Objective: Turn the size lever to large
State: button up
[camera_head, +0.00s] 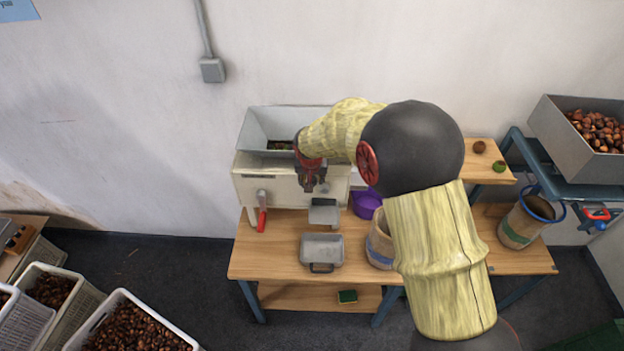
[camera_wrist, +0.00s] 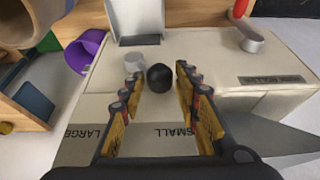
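The sorting machine (camera_head: 243,190) is a cream box with a grey hopper (camera_head: 250,127) on top, standing on the wooden table. In the wrist view, the size lever's round black knob (camera_wrist: 159,78) sits nearer the SMALL label (camera_wrist: 174,131) than the LARGE label (camera_wrist: 84,132); both labels appear upside down. My gripper (camera_head: 310,184) is at the machine's front. In the wrist view, my gripper (camera_wrist: 159,72) is open, with its yellow fingers on either side of the knob. Visible gaps separate the knob from both fingers. The head view hides the lever behind my gripper.
A red-handled lever (camera_head: 262,218) is on the machine's left front. A blue-rimmed bucket (camera_head: 519,226) stands at right. The table's front left is clear.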

grip_shut()
dwell(0.5)
